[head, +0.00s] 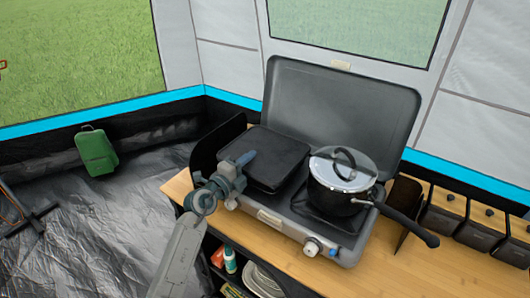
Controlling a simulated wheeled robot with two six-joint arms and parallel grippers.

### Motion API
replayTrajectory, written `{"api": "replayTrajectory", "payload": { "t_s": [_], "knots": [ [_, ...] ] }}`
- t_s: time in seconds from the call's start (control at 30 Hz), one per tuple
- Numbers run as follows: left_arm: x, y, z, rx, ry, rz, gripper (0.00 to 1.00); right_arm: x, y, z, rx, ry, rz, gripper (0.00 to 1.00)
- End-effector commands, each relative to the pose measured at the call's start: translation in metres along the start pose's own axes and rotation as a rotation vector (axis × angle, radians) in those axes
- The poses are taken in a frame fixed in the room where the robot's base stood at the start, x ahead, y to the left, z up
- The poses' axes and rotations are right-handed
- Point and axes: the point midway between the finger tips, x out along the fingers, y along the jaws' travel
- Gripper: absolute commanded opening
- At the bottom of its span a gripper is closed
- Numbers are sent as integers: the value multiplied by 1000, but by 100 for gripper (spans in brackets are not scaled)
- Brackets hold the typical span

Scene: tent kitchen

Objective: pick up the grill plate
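The grill plate (272,158) is a flat black square on the left half of the grey camping stove (278,222). My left gripper (244,160) comes in from the lower left and is at the plate's left edge, overlapping it in the picture. I cannot tell whether it touches the plate or whether its fingers are closed on it. The plate looks to lie level on the stove. My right gripper is not in view.
A black pot (334,200) with a shiny lid sits on the stove's right half, its long handle pointing to the lower right. The open stove lid (345,100) stands behind. Several dark containers (442,212) line the table's right back. Bare wood (430,265) lies front right.

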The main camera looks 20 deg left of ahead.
Motion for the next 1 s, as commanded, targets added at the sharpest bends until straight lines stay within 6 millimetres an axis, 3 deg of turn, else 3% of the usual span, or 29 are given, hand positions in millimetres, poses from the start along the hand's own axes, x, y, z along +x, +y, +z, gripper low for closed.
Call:
{"api": "replayTrajectory", "payload": {
  "t_s": [0.17, 0.33, 0.77, 1.0],
  "knots": [
    [0, 0, 0, 0, 0, 0, 34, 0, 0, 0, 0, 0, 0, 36],
    [0, 0, 0, 0, 0, 0, 1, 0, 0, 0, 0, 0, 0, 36],
    [0, -4, 0, -1, 0, -2, 0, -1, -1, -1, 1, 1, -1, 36],
    [0, -43, 0, 3, 0, -7, 0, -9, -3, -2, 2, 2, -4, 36]
  ]
}}
